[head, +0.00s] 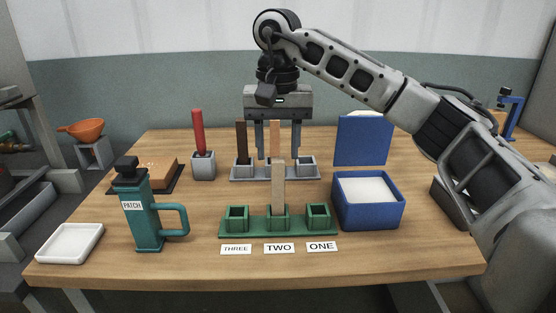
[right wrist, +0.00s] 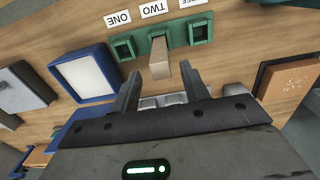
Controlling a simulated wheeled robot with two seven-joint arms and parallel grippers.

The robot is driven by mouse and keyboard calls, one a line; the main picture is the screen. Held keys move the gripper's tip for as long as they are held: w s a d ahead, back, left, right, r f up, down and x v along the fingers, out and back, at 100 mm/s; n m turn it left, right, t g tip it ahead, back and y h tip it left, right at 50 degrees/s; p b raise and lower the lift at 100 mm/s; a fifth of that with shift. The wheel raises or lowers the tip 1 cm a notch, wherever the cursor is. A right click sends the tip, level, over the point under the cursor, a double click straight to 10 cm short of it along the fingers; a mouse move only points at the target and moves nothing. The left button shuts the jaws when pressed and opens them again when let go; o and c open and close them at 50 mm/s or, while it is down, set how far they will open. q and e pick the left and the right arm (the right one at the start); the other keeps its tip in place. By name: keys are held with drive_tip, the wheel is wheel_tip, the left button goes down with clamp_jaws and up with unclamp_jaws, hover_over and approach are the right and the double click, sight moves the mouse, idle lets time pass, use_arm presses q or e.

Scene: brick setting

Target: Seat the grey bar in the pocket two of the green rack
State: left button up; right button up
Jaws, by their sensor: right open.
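A grey-beige bar (head: 278,188) stands upright with its lower end in the middle pocket of the green rack (head: 258,232), behind the TWO label. The bar (right wrist: 160,60) and the green rack (right wrist: 180,38) also show in the right wrist view. The rack's outer pockets, THREE and ONE, look empty. My right gripper (head: 278,154) is open, fingers down, behind and above the bar, apart from it. In the right wrist view the gripper (right wrist: 160,86) has nothing visibly clasped between its fingers. My left gripper is not in view.
Behind is a grey rack (head: 275,178) with a dark brown bar (head: 241,142) and a tan bar (head: 275,135) seen between my fingers. A red-handled tool in a grey holder (head: 203,165), a teal PATCH bottle (head: 146,220) and a white tray (head: 70,243) stand left; a blue box (head: 368,214) right.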

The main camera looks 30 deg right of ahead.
wheel_tip(320, 180, up, 8)
drive_tip(key=p, duration=0.2)
idle(0.5)
